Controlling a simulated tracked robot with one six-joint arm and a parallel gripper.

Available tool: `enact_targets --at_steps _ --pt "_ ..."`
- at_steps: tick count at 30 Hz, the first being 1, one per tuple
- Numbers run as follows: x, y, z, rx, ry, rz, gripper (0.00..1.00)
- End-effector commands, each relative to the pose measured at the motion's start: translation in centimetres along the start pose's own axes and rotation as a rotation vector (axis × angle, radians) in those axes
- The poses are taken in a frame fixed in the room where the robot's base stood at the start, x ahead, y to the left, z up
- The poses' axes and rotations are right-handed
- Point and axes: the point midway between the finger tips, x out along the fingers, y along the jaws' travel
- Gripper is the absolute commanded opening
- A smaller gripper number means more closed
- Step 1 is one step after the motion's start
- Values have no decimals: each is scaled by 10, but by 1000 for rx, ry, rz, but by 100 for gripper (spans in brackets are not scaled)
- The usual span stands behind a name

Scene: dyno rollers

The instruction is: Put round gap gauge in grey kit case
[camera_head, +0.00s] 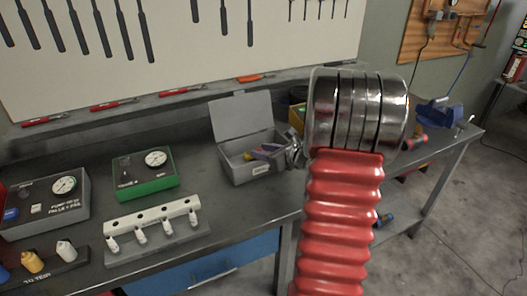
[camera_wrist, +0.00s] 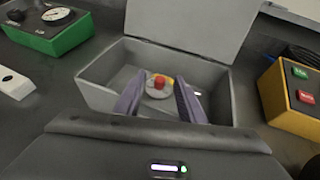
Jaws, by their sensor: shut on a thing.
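The grey kit case (camera_head: 238,172) stands on the bench with its lid up; it also shows in the wrist view (camera_wrist: 98,96). The round gap gauge (camera_wrist: 150,92) is a pale disc with a red knob and a bit of yellow. My gripper (camera_wrist: 159,88) has its two purple fingers on either side of the gauge and is shut on it. In the head view, my gripper (camera_head: 262,153) is at the case opening. The gauge appears over the case interior; whether it touches the floor I cannot tell. My arm hides the right side of the case.
A green gauge box (camera_head: 145,176) and a white rail (camera_head: 150,216) stand left of the case. A yellow box with green and red buttons (camera_wrist: 290,92) stands close on its right. The raised lid (camera_head: 242,115) is at the back.

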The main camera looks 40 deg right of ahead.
Motion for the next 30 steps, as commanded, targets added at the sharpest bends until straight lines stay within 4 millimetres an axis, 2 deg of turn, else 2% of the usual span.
enact_targets --at_steps 1,4,5,12,20,26,30 --pt "1 1 -8 3 13 1 14" --pt "2 1 -10 3 16 1 14" --pt "2 1 -10 3 17 1 37" --pt "2 3 -14 4 24 5 54" --pt "2 4 -14 2 24 6 55" --pt "-1 4 -5 1 24 6 55" --pt "-17 2 0 2 19 2 55"
